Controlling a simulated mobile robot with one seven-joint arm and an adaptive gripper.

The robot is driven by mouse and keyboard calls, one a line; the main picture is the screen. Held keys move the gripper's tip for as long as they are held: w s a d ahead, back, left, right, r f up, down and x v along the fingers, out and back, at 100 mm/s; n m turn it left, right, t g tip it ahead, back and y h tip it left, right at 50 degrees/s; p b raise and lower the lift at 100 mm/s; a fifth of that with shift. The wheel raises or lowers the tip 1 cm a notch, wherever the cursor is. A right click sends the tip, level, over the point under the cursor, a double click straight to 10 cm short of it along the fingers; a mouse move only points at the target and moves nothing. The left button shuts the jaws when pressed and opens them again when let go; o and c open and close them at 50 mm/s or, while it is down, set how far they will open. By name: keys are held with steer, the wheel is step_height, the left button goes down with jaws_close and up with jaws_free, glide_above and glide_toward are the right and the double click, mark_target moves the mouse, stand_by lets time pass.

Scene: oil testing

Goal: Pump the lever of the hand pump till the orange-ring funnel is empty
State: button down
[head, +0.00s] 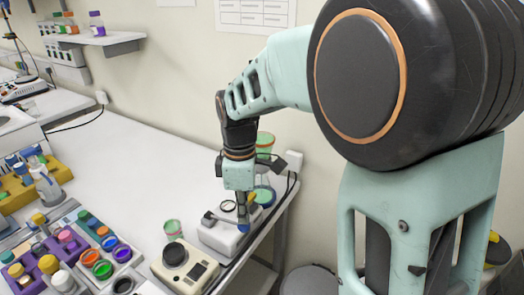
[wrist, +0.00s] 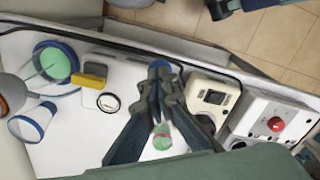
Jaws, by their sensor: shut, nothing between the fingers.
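The hand pump (head: 217,238) is a white box with a round gauge (head: 228,206) on top, near the table's right edge. The gauge also shows in the wrist view (wrist: 108,102). My gripper (head: 243,227) points down over the pump's right side, shut and empty. In the wrist view my gripper's fingertips (wrist: 160,68) meet right of the gauge. Contact with the lever cannot be told. The orange-ring funnel (head: 265,140) stands behind my wrist, showing green; its level is unclear.
A blue-ringed vessel (wrist: 52,62) with green inside stands beside the pump. A small green cup (head: 173,229) and a beige device with a display (head: 185,266) stand left of and before it. Racks of coloured caps fill the left front. The table's middle is clear.

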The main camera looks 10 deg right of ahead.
steer(key=shift+f, duration=0.15)
steer(key=shift+s+d+f+b, duration=0.1)
steer(key=shift+d+f+b, duration=0.05)
steer(key=shift+f+b, duration=0.45)
steer(key=shift+f, duration=0.1)
steer(key=shift+s+f+b, duration=0.1)
steer(key=shift+f+b, duration=0.35)
steer(key=shift+f, duration=0.3)
steer(key=r+p, duration=0.2)
steer(key=w+a+r+p, duration=0.1)
steer(key=r+p, duration=0.4)
steer(key=r, duration=0.1)
steer(key=shift+w+a+r, duration=0.15)
steer(key=shift+a+r, duration=0.05)
steer(key=shift+r, duration=0.05)
steer(key=shift+f, duration=0.1)
steer(key=shift+f, duration=0.1)
stand_by(1.3)
